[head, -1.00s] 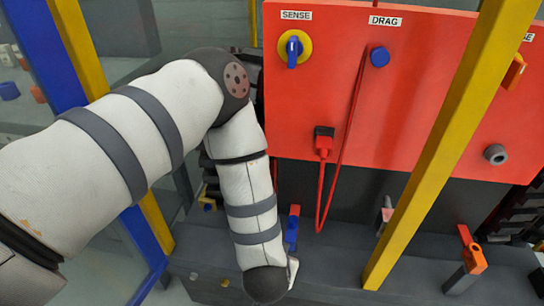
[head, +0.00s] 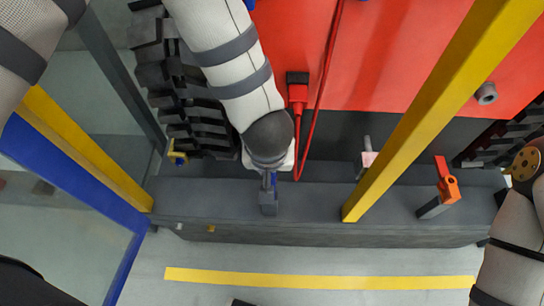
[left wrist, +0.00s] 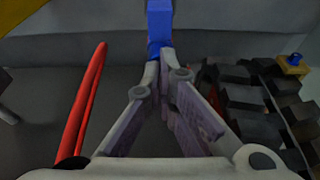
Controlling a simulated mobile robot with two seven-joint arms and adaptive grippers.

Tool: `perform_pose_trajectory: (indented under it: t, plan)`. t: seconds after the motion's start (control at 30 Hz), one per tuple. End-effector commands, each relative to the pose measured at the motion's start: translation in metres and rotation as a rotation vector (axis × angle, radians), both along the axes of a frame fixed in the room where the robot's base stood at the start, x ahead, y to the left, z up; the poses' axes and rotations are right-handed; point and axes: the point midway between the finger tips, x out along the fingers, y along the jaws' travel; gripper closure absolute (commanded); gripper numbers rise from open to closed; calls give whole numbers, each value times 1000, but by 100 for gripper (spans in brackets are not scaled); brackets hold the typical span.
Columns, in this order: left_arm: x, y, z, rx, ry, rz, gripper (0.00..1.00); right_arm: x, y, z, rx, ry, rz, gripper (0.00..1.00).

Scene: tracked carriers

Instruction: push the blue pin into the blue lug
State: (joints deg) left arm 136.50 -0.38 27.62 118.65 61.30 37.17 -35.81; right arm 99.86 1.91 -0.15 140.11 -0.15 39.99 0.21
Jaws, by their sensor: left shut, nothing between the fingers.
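A blue piece (left wrist: 160,20) lies directly beyond my left fingertips in the left wrist view. I cannot tell whether it is the pin or the lug, or whether the fingers touch it. In the head view my left gripper (head: 268,180) points down at the grey ledge (head: 330,205), mostly under my own wrist; a little blue shows at its tips. In the wrist view the left gripper (left wrist: 163,65) is shut and empty. A small blue knob on a yellow bracket (head: 177,158) sits at the ledge's left end; it also shows in the wrist view (left wrist: 293,62). My right gripper is out of view.
A red cable (head: 318,95) hangs just right of my left wrist. A yellow post (head: 415,120) stands further right, with a pale lever (head: 367,158) and an orange lever (head: 447,183) beside it. Black track (head: 185,110) is at left.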

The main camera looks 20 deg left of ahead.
Motion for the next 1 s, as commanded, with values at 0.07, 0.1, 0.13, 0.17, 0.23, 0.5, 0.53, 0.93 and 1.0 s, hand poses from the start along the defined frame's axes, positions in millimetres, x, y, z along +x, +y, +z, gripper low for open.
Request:
perform_pose_trajectory:
  t: [0.07, 0.1, 0.13, 0.17, 0.23, 0.5, 0.53, 0.93, 1.0]
  plan:
    - [1, 0, -11, -1, 4, 0, 100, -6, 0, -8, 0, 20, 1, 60]
    - [3, 1, -10, -1, 1, 1, 100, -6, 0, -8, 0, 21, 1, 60]
    - [3, 1, -9, -1, -1, 1, 100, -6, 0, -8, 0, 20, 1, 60]
    - [4, 1, -8, 0, -3, 1, 100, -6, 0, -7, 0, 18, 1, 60]
    - [4, 1, -6, -1, -5, 0, 100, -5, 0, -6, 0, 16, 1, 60]
    - [4, 1, -8, 0, -5, 1, 100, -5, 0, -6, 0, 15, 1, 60]
    - [4, 1, -8, 0, -5, 1, 100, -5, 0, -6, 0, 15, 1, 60]
    - [5, 1, -3, 1, -9, -1, 100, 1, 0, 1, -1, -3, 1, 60]
    - [6, 0, 7, 0, -15, 0, 100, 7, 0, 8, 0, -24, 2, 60]
